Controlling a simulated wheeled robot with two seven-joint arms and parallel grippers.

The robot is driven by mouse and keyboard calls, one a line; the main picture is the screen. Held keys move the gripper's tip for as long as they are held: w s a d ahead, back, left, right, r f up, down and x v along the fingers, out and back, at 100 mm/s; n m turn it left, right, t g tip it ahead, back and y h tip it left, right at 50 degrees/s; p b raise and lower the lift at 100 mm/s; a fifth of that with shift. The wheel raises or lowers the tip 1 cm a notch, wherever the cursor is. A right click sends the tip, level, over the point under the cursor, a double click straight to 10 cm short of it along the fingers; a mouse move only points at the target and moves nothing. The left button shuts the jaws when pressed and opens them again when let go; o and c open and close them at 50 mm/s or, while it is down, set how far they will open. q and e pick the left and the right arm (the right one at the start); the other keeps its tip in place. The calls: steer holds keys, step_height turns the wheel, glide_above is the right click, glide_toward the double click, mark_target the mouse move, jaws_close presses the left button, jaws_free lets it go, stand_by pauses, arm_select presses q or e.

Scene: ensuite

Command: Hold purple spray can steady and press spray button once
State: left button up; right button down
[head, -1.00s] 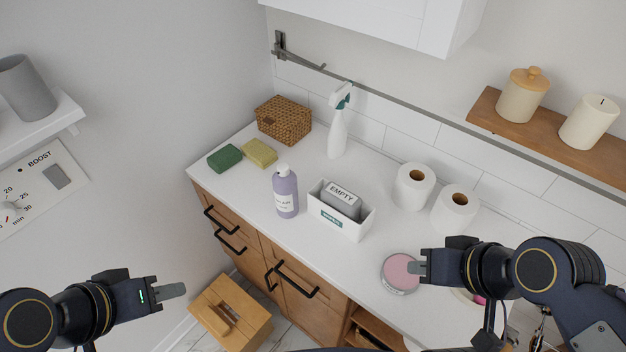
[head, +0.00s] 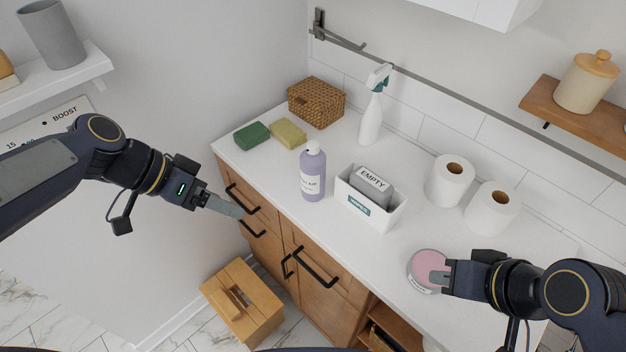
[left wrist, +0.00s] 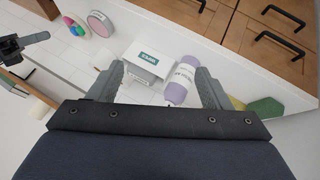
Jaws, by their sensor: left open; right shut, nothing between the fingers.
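The purple spray can (head: 312,172), with a white top, stands upright on the white counter near its front edge. It also shows in the left wrist view (left wrist: 181,80), ahead of and between the fingers. My left gripper (head: 226,207) is in front of the drawers, to the left of the can and apart from it. In the left wrist view its two fingers (left wrist: 160,88) are spread with nothing held. My right gripper (head: 440,278) is shut and empty, by the round pink-topped tin (head: 428,268); I cannot tell if it touches the tin.
A white wipes box (head: 367,205) stands close to the can's right. Green and yellow sponges (head: 288,133), a wicker basket (head: 316,103), a white spray bottle (head: 371,120) and toilet rolls (head: 450,180) are on the counter. A wooden stool (head: 240,302) stands on the floor.

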arm_select(q)
steer(key=w+d+f+m+g+h+b, duration=0.25)
steer(key=w+f+m+h+b, duration=0.2)
steer(key=w+f, duration=0.45)
steer(key=m+h+b, duration=0.4)
steer(key=m, duration=0.2)
glide_toward(303, 187)
steer(key=shift+w+d+f+t, duration=0.2)
steer(key=shift+w+d+f, duration=0.1)
steer(key=shift+f, duration=0.15)
steer(key=shift+w+d+f+t, duration=0.2)
steer(key=shift+d+f, duration=0.1)
steer(key=shift+f, duration=0.2)
steer(key=shift+w+f+h, duration=0.2)
steer(key=shift+h, duration=0.05)
steer(key=shift+d+r+p, duration=0.1)
steer(key=shift+d+p, duration=0.5)
steer(key=shift+p, duration=0.15)
steer(key=d+p, duration=0.4)
steer(key=d, duration=0.1)
steer(key=shift+f, duration=0.25)
steer(key=d+b, duration=0.1)
steer(key=b, duration=0.1)
steer(key=d+f+b, duration=0.1)
steer(key=shift+d+f+b, duration=0.1)
steer(key=shift+d+b, duration=0.15)
steer(key=shift+b, duration=0.1)
steer(key=shift+d+r+b, duration=0.2)
steer(key=shift+d+b, duration=0.2)
steer(key=shift+d, duration=0.25)
